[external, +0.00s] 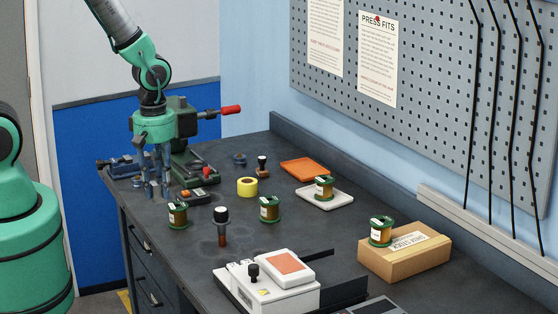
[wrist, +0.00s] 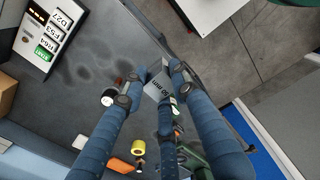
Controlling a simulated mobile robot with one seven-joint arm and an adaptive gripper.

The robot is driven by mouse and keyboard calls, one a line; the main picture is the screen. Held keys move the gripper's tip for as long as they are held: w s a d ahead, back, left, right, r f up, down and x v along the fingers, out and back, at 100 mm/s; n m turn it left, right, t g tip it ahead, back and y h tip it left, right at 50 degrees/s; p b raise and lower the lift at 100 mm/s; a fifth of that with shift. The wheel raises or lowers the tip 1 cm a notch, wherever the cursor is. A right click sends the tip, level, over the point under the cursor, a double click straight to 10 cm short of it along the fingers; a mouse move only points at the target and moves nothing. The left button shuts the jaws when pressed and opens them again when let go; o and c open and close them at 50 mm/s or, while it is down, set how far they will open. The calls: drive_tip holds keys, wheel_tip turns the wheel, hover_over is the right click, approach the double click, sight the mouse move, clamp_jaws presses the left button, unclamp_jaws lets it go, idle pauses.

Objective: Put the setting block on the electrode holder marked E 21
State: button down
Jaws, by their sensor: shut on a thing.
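My gripper (external: 155,185) has blue fingers and is over the left end of the dark bench. In the wrist view its fingertips (wrist: 160,80) are closed around a grey block (wrist: 157,92) with "mm" lettering, which looks like the setting block. In the external view the fingers hide most of it. Green-ended, copper-coloured pieces with white labels stand on the bench: one right of my gripper (external: 178,214), one farther right (external: 270,209), one on a white tray (external: 324,187) and one on a cardboard box (external: 381,231). Their marks are too small to read, so I cannot tell which is E 21.
A green press with a red handle (external: 230,110) stands behind my gripper. A white machine (external: 270,283) fills the front. Bare bench shows left of the white machine.

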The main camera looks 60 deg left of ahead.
hover_over(220, 210)
drive_tip(key=shift+f+p, duration=0.35)
drive_tip(key=shift+f, duration=0.35)
drive_tip(key=shift+f, duration=0.1)
idle(0.3)
drive_tip(key=shift+f, duration=1.65)
drive_tip(key=shift+f, duration=0.15)
drive_tip(key=c, duration=1.4)
unclamp_jaws()
wheel_tip(220, 210, up, 12)
drive_tip(key=shift+r, duration=0.15)
